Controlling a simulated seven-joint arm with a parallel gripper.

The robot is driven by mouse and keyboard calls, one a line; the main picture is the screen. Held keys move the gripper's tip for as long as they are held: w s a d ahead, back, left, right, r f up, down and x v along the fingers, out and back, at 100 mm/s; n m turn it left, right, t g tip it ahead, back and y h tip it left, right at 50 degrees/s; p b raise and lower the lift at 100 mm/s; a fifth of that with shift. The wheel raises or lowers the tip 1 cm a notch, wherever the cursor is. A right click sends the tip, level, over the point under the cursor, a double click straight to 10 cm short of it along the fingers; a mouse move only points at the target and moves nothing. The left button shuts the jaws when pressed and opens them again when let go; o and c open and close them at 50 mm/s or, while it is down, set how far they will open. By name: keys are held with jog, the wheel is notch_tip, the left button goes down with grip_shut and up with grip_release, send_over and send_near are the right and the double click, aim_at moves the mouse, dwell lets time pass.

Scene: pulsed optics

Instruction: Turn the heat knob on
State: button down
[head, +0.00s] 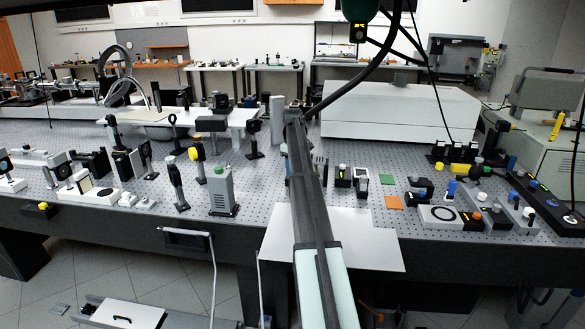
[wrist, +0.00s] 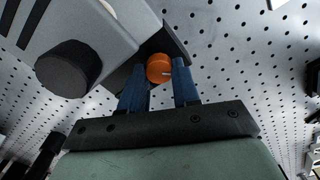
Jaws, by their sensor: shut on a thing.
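In the wrist view, an orange round knob (wrist: 158,67) with a small light mark stands at the edge of a grey and black device (wrist: 88,30). My gripper (wrist: 161,78) has its two blue fingers on either side of the knob, shut on it. No lettering naming it as the heat knob can be read. In the head view, my arm reaches over the perforated table; my fingers and this knob cannot be made out there.
A large black knob (wrist: 68,68) sits on the same device, left of my fingers. In the head view, a grey box with a green top (head: 220,190) stands left of my arm. A long white housing (head: 400,112) is behind, to the right. Several small optics crowd the perforated table (head: 350,222).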

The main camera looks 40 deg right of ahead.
jog(key=shift+m, duration=1.6)
jog(key=c, duration=0.8)
grip_release()
jog(key=shift+r, duration=0.1)
notch_tip(320, 180, up, 14)
jog(key=shift+f, duration=0.2)
